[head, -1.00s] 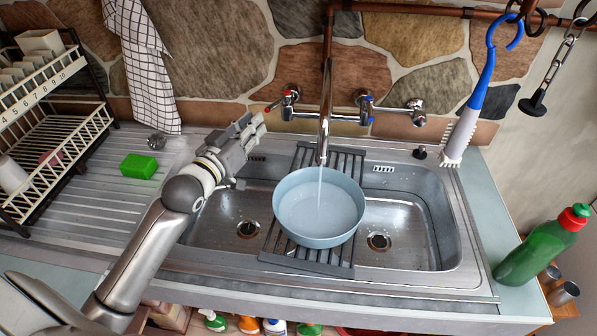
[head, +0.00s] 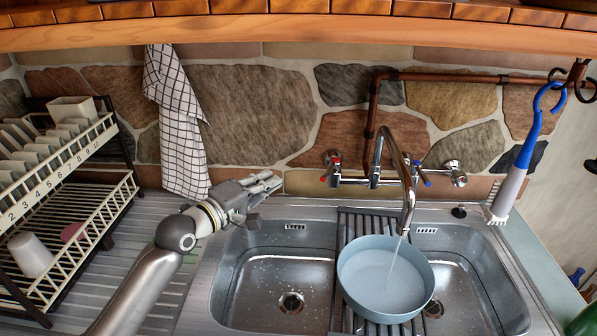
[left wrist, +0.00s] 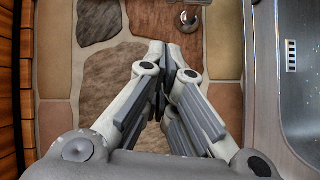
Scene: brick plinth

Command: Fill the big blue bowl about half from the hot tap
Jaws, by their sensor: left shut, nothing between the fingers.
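The big blue bowl (head: 386,280) stands upright on the dark slatted rack across the middle of the sink. Water lies in it; its exact level is hard to judge. A thin stream runs from the curved chrome spout (head: 408,190) into the bowl. The red-marked hot tap (head: 331,166) is on the wall left of the spout, the blue-marked tap (head: 422,178) right of it. My left gripper (head: 276,183) is shut and empty, left of the hot tap and apart from it. In the left wrist view its fingers (left wrist: 174,52) point at the stone wall. My right gripper is out of view.
A dish rack (head: 75,150) stands at the left, with a checked towel (head: 178,120) hanging beside it. The rack (head: 345,240) bridges two basins. A blue-handled brush (head: 525,150) hangs at the right. A wooden shelf edge (head: 300,32) crosses the top.

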